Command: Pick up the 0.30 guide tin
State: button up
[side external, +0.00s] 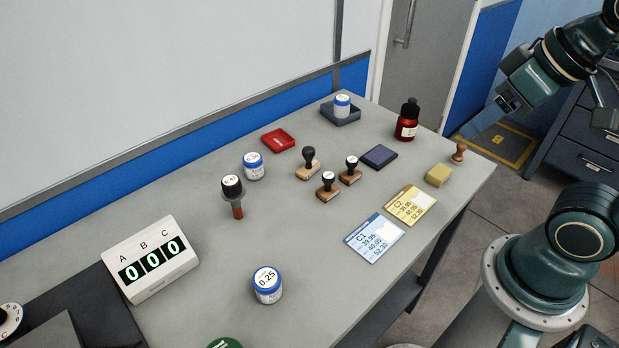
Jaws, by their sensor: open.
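Three white tins with blue lids are in view. The nearest tin (267,285) is labelled 0.25 and stands at the front of the table. A second tin (254,166) stands upright near the back edge. A third tin (342,106) stands in a dark grey tray (340,118) at the far end. The labels on the second and third tins are too small to read, so I cannot tell which is the 0.30 guide tin. My gripper (480,123) is at the upper right, open and empty, beyond the table's right end and apart from all three tins.
Dark-topped stamps (327,187) stand mid-table, with a purple ink pad (379,156) and red case (278,140) nearby. A red bottle (407,120), yellow block (438,175) and two cards (374,238) are rightward. A counter (151,258) stands left.

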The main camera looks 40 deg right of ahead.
jog(key=shift+o, duration=0.5)
jog(key=n+g+y, duration=0.2)
jog(key=n+y, duration=0.1)
jog(key=n, duration=0.5)
send_over(255, 158)
jog(key=s+d, duration=0.3)
jog(key=s, duration=0.1)
notch_tip(255, 158, down, 12)
jog(key=shift+x, duration=4.2)
jog(key=shift+w, duration=0.15)
